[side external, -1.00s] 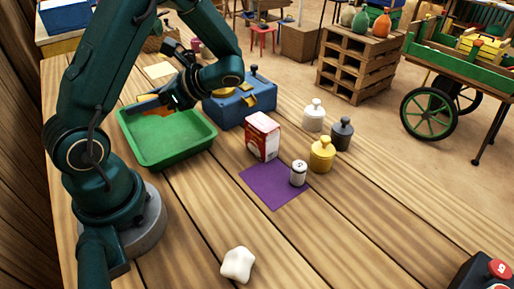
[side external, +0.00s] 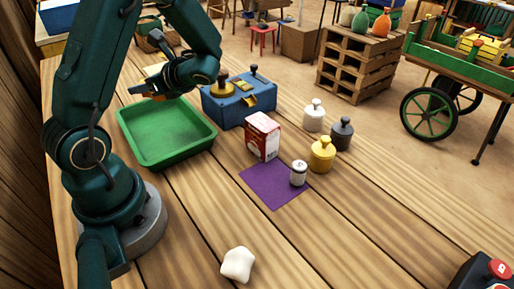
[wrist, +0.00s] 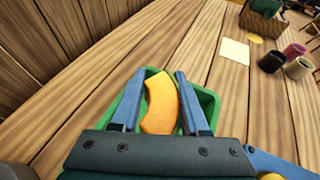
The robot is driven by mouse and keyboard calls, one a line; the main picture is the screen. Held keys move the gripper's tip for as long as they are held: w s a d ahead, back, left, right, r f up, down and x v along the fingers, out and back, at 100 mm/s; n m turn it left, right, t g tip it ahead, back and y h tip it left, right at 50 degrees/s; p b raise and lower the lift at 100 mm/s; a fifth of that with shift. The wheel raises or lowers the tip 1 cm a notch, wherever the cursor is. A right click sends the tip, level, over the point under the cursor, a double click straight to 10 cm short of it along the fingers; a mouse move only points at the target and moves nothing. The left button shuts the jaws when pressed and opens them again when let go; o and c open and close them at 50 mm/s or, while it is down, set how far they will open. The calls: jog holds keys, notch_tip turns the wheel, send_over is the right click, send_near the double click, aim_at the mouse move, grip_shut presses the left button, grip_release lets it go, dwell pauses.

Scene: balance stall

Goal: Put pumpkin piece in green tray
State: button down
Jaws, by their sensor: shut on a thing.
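The pumpkin piece (wrist: 161,104) is an orange curved wedge between the two blue fingers of my gripper (wrist: 154,95) in the wrist view. My gripper is shut on it. The green tray (wrist: 210,104) shows behind and below the fingers. In the side view, the green tray (side external: 190,148) lies on the table near my base, and its visible floor is empty. My gripper (side external: 150,92) is above the tray's far edge there, with a little orange showing at it; the fingers are small and partly hidden.
A blue box (side external: 238,108) with knobs stands just right of the tray. A red and white carton (side external: 262,137), a purple mat (side external: 268,190), a small white canister (side external: 298,173) and several weights (side external: 322,154) stand farther right. A white lump (side external: 237,264) lies at the front.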

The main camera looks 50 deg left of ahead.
aim_at(158, 130)
jog(key=shift+f, duration=5.3)
jog(key=shift+f, duration=0.15)
jog(key=shift+c, duration=2.1)
grip_release()
